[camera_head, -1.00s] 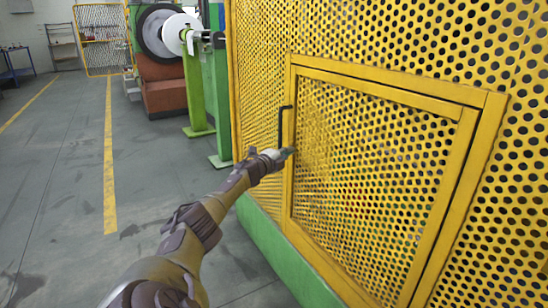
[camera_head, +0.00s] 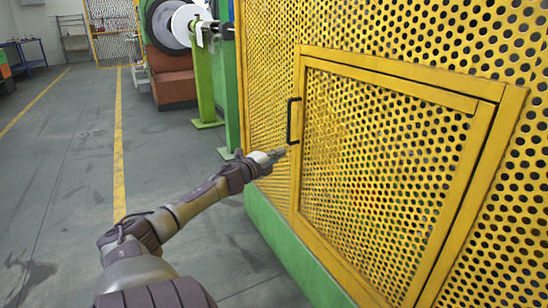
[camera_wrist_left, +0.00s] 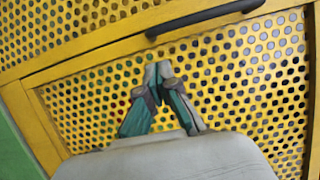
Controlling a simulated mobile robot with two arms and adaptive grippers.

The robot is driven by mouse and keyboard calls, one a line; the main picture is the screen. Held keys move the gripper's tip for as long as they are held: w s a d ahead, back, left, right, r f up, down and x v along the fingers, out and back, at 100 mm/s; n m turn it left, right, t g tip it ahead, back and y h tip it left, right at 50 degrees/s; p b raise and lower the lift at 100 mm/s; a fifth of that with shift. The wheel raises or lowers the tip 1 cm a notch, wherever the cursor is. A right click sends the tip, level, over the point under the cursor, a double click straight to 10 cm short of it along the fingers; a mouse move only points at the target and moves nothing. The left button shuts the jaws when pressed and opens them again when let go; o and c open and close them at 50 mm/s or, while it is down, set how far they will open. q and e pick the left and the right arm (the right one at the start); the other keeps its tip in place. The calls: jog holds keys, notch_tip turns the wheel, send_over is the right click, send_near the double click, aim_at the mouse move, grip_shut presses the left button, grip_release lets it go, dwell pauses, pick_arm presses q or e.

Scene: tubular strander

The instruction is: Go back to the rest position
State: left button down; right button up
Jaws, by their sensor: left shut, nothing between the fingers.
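My left gripper (camera_head: 278,154) reaches in from the lower left of the head view. It is shut and empty, close to the left frame of the yellow perforated door (camera_head: 384,152), a little below its black handle (camera_head: 291,121). In the left wrist view the fingers (camera_wrist_left: 157,72) meet at their tips in front of the yellow mesh. The black handle (camera_wrist_left: 205,19) runs above them, apart from the fingertips. The door sits in its frame and looks closed. My right gripper is in neither view.
A yellow perforated guard wall (camera_head: 270,80) surrounds the door, over a green base (camera_head: 285,250). Green posts (camera_head: 205,85) and a machine with a white reel (camera_head: 188,26) stand behind. The grey floor (camera_head: 65,170) at left is open, with yellow lines.

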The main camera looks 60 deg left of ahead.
pick_arm(q)
jog(key=shift+v, duration=1.15)
